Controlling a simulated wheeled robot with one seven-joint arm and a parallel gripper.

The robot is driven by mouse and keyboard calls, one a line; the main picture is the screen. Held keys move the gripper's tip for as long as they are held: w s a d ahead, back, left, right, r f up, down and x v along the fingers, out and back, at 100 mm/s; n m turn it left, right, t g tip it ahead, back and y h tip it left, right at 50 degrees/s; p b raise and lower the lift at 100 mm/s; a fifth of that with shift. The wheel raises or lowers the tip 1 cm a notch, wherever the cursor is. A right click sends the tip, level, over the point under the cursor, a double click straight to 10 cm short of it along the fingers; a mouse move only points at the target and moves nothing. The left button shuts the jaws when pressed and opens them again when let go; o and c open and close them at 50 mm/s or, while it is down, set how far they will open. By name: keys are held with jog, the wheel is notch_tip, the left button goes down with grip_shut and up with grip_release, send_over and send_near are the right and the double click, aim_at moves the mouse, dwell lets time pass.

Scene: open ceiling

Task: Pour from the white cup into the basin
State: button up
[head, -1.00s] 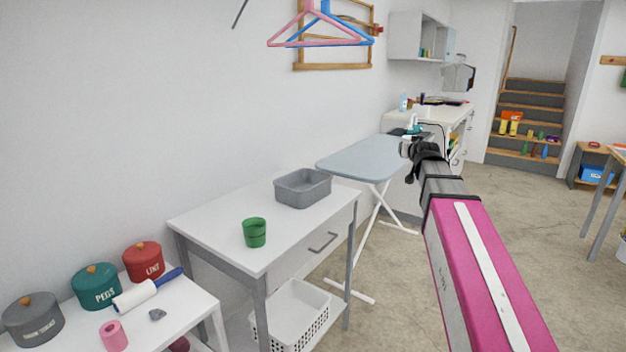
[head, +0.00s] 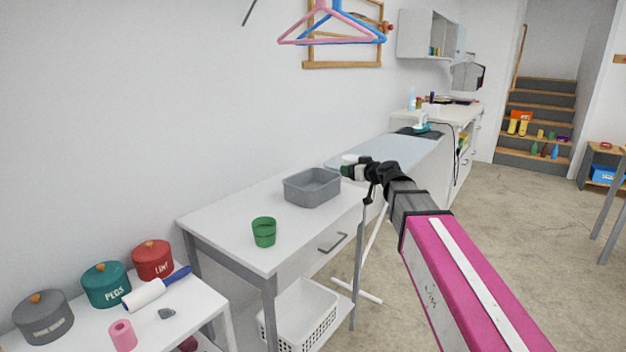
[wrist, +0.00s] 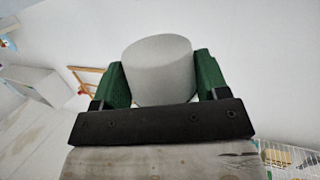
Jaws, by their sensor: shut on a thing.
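The white cup (wrist: 158,70) is held between the green finger pads of my gripper (wrist: 160,82) in the wrist view; its contents are hidden. In the head view my gripper (head: 348,168) is small, just right of the grey basin (head: 313,188) and above the right end of the white table, and a pale bit of the cup (head: 349,160) shows there. The basin is rectangular and open-topped, standing on the table's back right part. Its inner floor is only partly visible. The cup is beside the basin in the picture, not over its middle.
A green cup (head: 264,232) stands on the white table (head: 225,218) in front of the basin. An ironing board (head: 385,150) is behind my gripper. Hangers (head: 335,28) hang on the wall above. A low table at left holds several canisters (head: 107,285) and a lint roller (head: 150,293).

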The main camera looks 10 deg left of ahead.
jog(key=s+a+n+g+y, duration=0.2)
jog(key=s+a+n+g, duration=0.1)
jog(key=a, duration=0.5)
jog(key=s+a+n+g+y, duration=0.2)
jog(key=s+a+n+g, duration=0.1)
jog(key=s+a, duration=0.4)
jog(key=shift+s+a+g, duration=0.4)
jog(key=shift+a+g, duration=0.1)
jog(key=shift+g, duration=0.4)
jog(key=shift+w+f, duration=0.1)
jog(key=shift+f, duration=0.05)
jog(key=shift+w+d+r+m+g, duration=0.2)
jog(key=shift+w+m+g, duration=0.2)
jog(key=shift+w+m, duration=0.5)
jog(key=shift+w+d+r+m+g, duration=0.15)
jog(key=shift+w+m+g, duration=0.4)
jog(key=shift+m, duration=0.55)
jog(key=shift+w, duration=0.25)
jog(key=shift+w+f+m, duration=0.3)
jog(key=shift+w+m, duration=0.35)
jog(key=shift+m, duration=0.15)
jog(key=shift+w+d+r+m+g+y+p, duration=0.1)
jog(key=shift+r+m+g+y+p, duration=0.2)
jog(key=shift+m, duration=0.4)
jog(key=shift+w+r+m+g+p, duration=0.1)
jog(key=shift+r+m+g, duration=0.15)
jog(key=shift+r+m, duration=0.35)
jog(key=shift+f+m+g, duration=0.3)
jog(key=shift+f+m, duration=0.2)
jog(key=shift+m, duration=0.4)
